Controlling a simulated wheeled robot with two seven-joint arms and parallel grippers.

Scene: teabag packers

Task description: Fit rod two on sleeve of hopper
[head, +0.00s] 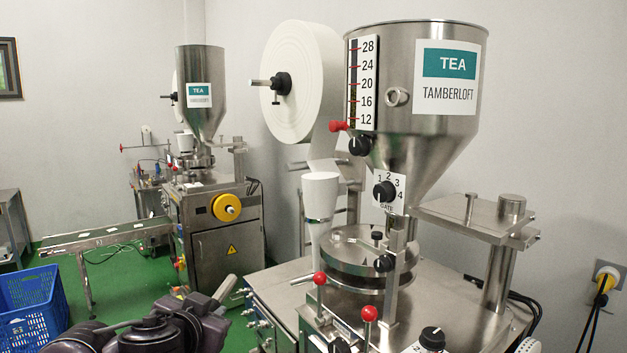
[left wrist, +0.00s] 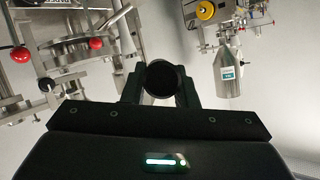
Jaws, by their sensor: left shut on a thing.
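The near hopper (head: 420,130) is a steel cone labelled TEA TAMBERLOFT. Its sleeve (head: 397,97) is a short round metal tube on the front wall, right of the numbered gauge, with nothing seen in it. My left gripper (head: 212,303) is low in the head view, left of the near machine and well below the sleeve. It is shut on a rod, whose grey end (head: 226,288) sticks up right. In the left wrist view its dark round end (left wrist: 165,79) sits between the fingers; the rest is hidden. My right gripper is out of view.
A paper roll (head: 302,82) stands behind the hopper. Red-ball levers (head: 369,314) and a steel post with plate (head: 497,250) rise from the near machine. A second machine (head: 215,225), conveyor (head: 105,236) and blue crate (head: 32,300) are at left. Air before the hopper is clear.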

